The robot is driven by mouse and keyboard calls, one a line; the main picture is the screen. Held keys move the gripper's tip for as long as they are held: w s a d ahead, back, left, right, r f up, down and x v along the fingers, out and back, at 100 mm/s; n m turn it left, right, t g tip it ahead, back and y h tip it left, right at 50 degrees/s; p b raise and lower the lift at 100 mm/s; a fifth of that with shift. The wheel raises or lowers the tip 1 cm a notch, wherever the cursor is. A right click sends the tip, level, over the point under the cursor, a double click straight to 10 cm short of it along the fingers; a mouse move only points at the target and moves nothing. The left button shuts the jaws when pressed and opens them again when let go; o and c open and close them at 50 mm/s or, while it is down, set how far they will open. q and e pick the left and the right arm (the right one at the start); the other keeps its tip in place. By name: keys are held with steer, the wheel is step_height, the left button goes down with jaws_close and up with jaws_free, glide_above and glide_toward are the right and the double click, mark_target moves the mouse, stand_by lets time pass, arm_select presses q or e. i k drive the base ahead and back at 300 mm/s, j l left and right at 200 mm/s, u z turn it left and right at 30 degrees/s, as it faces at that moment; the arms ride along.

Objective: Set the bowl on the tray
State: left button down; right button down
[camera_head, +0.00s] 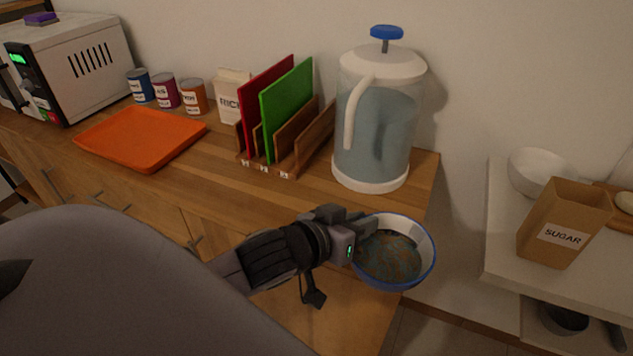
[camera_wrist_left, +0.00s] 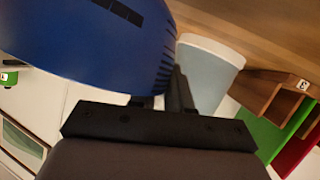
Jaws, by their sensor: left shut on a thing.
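A blue-rimmed bowl (camera_head: 393,251) with mottled brown-green contents is held in front of the counter's right end in the head view. My left gripper (camera_head: 362,236) is shut on the bowl's left rim. The bowl's blue outside (camera_wrist_left: 110,40) fills the upper left of the left wrist view. The orange tray (camera_head: 140,138) lies on the counter at the left, bare and well away from the bowl. My right gripper is not in view.
A large water dispenser (camera_head: 379,115) stands behind the bowl. A wooden rack (camera_head: 290,145) holds red and green boards. Cans (camera_head: 166,91) and a microwave (camera_head: 75,62) stand behind the tray. A sugar bag (camera_head: 563,222) and white bowl (camera_head: 540,170) stand on the right shelf.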

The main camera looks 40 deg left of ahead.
mark_target(161, 144)
steer(key=j+u, duration=0.2)
steer(key=j, duration=0.4)
steer(key=j+u, duration=0.2)
steer(key=j, duration=0.4)
steer(key=i+j+u, duration=0.15)
steer(key=j, duration=0.4)
